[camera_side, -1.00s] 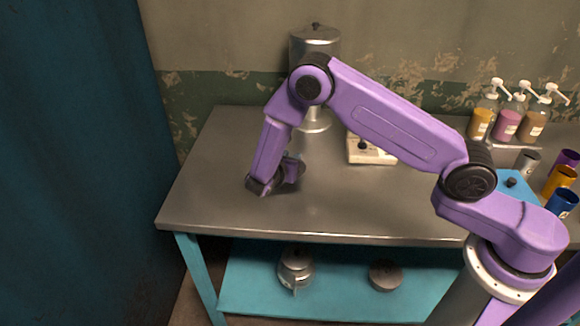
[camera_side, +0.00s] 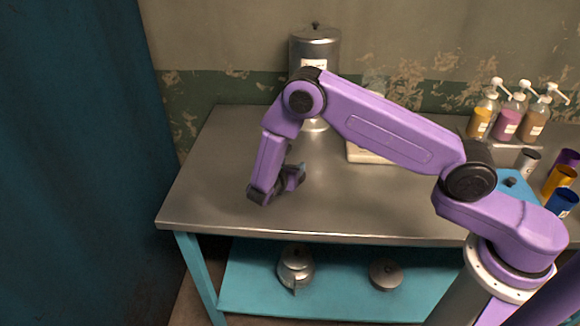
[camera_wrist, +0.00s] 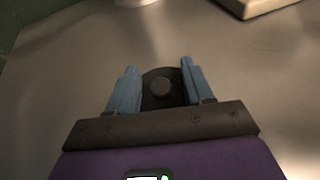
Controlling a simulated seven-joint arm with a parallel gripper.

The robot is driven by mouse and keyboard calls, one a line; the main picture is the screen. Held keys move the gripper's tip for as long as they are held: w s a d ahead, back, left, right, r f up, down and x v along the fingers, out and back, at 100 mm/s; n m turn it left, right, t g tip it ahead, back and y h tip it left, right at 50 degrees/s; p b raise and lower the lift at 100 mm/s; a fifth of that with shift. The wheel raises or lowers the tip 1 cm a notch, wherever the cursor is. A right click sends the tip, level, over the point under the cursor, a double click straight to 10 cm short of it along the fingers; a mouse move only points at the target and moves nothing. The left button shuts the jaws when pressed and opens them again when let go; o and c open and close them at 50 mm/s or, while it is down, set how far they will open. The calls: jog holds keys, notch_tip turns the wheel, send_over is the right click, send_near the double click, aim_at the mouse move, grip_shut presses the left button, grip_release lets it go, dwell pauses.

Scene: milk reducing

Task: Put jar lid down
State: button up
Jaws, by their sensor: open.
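The jar lid (camera_wrist: 158,100) is a dark round disc with a grey knob in its middle. In the wrist view it lies between the two blue fingers of my gripper (camera_wrist: 158,70). The fingers are apart, one on each side of the lid. I cannot tell whether either finger touches it. In the side view my gripper (camera_side: 280,187) is low over the left part of the metal table (camera_side: 225,195). The lid cannot be made out clearly there.
A tall metal container (camera_side: 314,50) stands at the back, partly behind my arm. A pale flat device (camera_side: 368,155) is right of it. Pump bottles (camera_side: 507,122) and coloured cups (camera_side: 558,182) are at the right. A pot (camera_side: 295,266) sits on the lower shelf. The table's front left is clear.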

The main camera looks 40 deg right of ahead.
jog(key=shift+r, duration=0.15)
jog(key=v, duration=1.2)
jog(key=s+d+r+m+g+y, duration=0.2)
jog(key=s+d+r+m+y, duration=0.1)
jog(key=s, duration=0.7)
jog(key=s+d+r+m+g+y, duration=0.2)
jog(key=s+d+r+m+y, duration=0.2)
jog(key=s, duration=0.7)
jog(key=s+d+r+m+g+y, duration=0.2)
jog(key=s+d+r+m+y, duration=0.2)
jog(key=s, duration=0.6)
notch_tip(320, 180, up, 3)
jog(key=shift+s+f+y, duration=0.15)
jog(key=shift+s+y, duration=0.25)
jog(key=shift+y, duration=0.3)
